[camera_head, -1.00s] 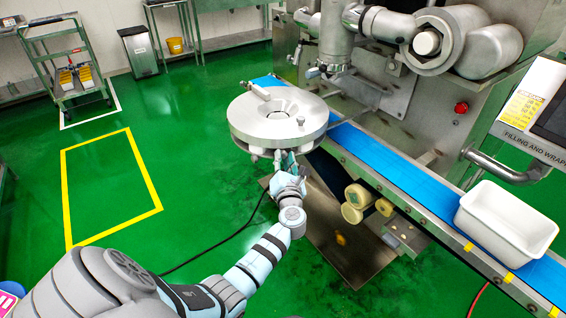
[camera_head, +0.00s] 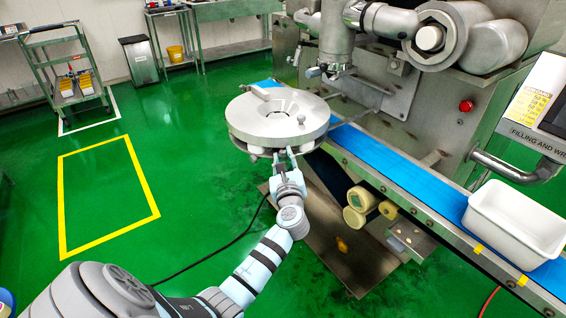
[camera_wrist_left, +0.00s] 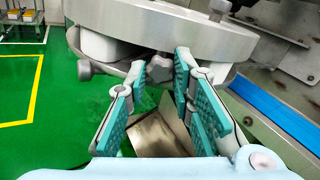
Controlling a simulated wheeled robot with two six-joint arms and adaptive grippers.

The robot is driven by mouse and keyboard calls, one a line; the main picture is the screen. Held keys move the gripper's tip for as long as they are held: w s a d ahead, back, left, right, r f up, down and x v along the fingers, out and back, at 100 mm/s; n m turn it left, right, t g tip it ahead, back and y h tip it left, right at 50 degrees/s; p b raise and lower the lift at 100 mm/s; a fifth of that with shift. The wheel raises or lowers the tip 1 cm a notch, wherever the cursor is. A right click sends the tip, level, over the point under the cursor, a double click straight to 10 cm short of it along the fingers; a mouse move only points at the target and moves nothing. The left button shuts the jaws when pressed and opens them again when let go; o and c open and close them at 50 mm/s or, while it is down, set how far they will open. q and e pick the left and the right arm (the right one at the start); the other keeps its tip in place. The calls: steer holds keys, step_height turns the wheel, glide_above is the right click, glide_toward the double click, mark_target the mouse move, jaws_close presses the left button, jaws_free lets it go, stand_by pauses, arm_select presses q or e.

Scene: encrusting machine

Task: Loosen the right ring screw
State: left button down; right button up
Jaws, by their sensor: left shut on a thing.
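The round steel ring assembly (camera_head: 255,125) sits beside the blue conveyor in the head view. A grey star-shaped ring screw (camera_wrist_left: 159,68) shows under its rim in the left wrist view. My left gripper (camera_head: 284,153) reaches up to the near underside of the ring. In the left wrist view its teal-padded fingertips (camera_wrist_left: 159,72) stand on both sides of the screw knob and are shut on it. In the head view the knob is largely hidden by the fingers. My right gripper is in neither view.
Another knob (camera_wrist_left: 84,70) sticks out at the ring's left side in the left wrist view. The blue conveyor (camera_head: 385,160) runs past the ring, with a white tub (camera_head: 508,222) on it.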

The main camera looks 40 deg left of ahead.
arm_select(q)
steer(key=shift+f+n, duration=0.2)
steer(key=shift+n, duration=0.3)
steer(key=c, duration=1.4)
jaws_free()
steer(key=shift+r, duration=0.15)
steer(key=shift+d, duration=0.1)
steer(key=v, duration=1.2)
